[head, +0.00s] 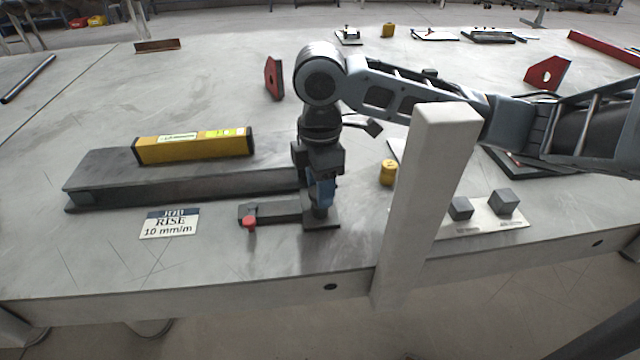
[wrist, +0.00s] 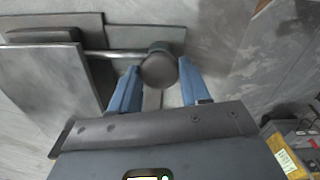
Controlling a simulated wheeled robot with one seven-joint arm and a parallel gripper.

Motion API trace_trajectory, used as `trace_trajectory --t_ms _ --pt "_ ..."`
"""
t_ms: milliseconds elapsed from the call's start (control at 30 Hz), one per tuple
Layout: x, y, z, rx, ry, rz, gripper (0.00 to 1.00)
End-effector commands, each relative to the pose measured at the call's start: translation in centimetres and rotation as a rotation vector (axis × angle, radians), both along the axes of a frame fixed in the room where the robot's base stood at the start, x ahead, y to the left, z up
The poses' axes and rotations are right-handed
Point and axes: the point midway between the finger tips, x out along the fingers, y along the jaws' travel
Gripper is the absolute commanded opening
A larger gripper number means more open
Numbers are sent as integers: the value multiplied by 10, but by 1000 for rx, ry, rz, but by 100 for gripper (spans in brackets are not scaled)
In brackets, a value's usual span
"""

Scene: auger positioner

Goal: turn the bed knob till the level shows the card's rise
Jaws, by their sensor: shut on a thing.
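The yellow level (head: 193,148) lies along the top of the long dark bed (head: 105,182) at the left. Its vial is too small to read. The card (head: 169,223) in front of the bed reads "JOB RISE 10 mm/m". My gripper (head: 321,205) points down at the bed's right end. In the wrist view, the round dark knob (wrist: 158,68) sits on a thin shaft between the blue fingers of my gripper (wrist: 160,78), which is shut on it. In the head view the fingers hide the knob.
A red-tipped part (head: 249,222) sticks out in front of the bed's right end. A pale upright post (head: 425,200) stands right of my gripper. Two dark blocks rest on a pale plate (head: 485,217), with a yellow cylinder (head: 388,172) behind. The table's left front is clear.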

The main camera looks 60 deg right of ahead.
Motion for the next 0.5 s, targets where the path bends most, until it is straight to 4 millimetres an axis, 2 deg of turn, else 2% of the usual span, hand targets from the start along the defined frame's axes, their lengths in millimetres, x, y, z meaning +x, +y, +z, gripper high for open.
trace_trajectory --t_ms 333,367,500 --pt "1 0 1 0 -3 1 16" --pt "1 0 1 0 -3 1 49" --pt "0 0 0 0 -1 0 63"
